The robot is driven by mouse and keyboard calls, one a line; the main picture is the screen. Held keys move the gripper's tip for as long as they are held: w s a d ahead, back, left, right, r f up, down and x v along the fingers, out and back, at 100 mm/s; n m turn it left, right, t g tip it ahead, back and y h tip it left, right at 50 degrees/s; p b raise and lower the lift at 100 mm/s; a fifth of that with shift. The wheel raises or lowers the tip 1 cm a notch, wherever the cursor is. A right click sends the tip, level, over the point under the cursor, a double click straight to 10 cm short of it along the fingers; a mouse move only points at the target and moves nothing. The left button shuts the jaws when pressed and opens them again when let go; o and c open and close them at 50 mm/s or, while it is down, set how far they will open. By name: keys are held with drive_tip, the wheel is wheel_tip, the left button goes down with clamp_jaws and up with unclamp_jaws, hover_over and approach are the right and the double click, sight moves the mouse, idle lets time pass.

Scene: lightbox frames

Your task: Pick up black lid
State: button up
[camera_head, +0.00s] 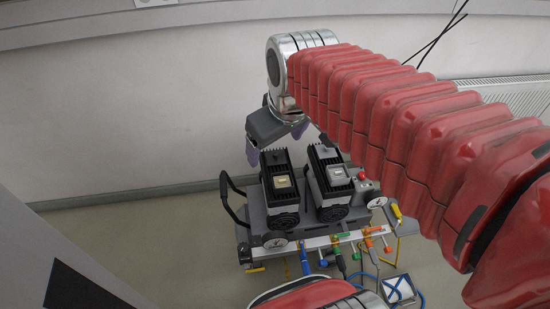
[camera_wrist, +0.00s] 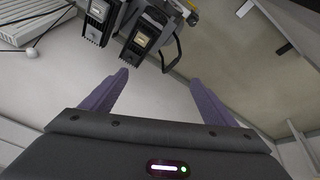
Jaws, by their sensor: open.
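My gripper (camera_head: 276,143) is open, with its purple fingers pointing down, above and behind the cart in the head view. In the wrist view the fingers of my gripper (camera_wrist: 157,80) are spread apart with nothing between them. I cannot make out a black lid for certain in either view. Two black-and-grey box units stand side by side on the cart: a left unit (camera_head: 281,184) and a right unit (camera_head: 334,181). Their tops are dark and ribbed. Both units also show at the top of the wrist view, beyond the fingertips and apart from them.
The cart's black handle (camera_head: 232,196) sticks up at its left. A red knob (camera_head: 361,176), gauges, coloured valves and blue hoses line its right and front. A pale wall (camera_head: 130,110) stands behind, with a radiator (camera_head: 510,92) at right. A grey panel with a black patch (camera_head: 75,287) fills the lower left.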

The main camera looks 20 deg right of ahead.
drive_tip(key=w+d+n, duration=0.1)
drive_tip(key=w, duration=0.2)
drive_tip(key=w+d+f+n+g, duration=0.1)
drive_tip(key=w, duration=0.3)
drive_tip(key=w+d+n, duration=0.1)
drive_tip(key=w, duration=0.3)
drive_tip(key=shift+f+n, duration=0.3)
drive_tip(key=shift+f, duration=0.1)
drive_tip(key=n+g, duration=0.4)
drive_tip(key=n, duration=0.5)
hover_over(276, 156)
drive_tip(key=w+d, duration=0.1)
drive_tip(key=d, duration=0.1)
wheel_tip(276, 156, down, 22)
drive_tip(key=shift+a+f, duration=0.2)
drive_tip(key=shift+a, duration=0.05)
drive_tip(key=shift+f, duration=4.3)
